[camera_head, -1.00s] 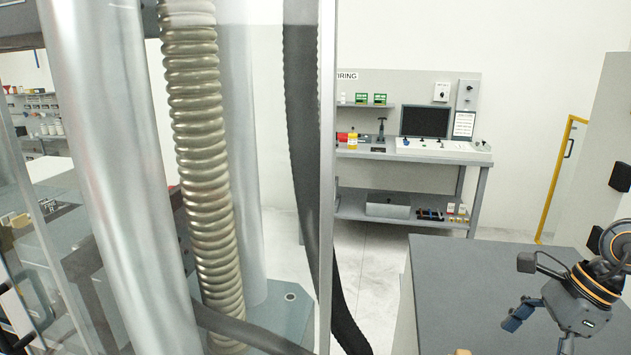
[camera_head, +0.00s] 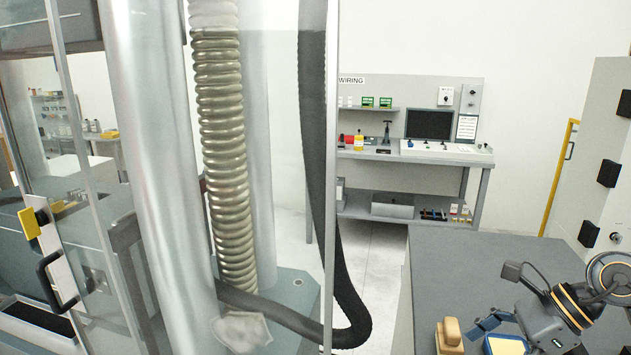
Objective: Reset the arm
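My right gripper (camera_head: 498,328) is at the lower right, on a dark arm with orange rings (camera_head: 575,305) that comes in from the right. A blue-tipped finger spreads out to the left of the gripper body, and the lower part is cut off by the frame's bottom edge. The gripper looks open, with nothing seen between its fingers. It is over the grey table (camera_head: 460,265), close to a tan-topped block (camera_head: 449,335) and a white item (camera_head: 506,345). My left gripper is not in view.
A glass-fronted machine with metal columns (camera_head: 165,180), a ribbed bellows (camera_head: 225,150) and a black hose (camera_head: 340,300) fills the left. Its door has a black handle (camera_head: 55,280). A wiring bench (camera_head: 410,160) stands behind. The grey table's far part is clear.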

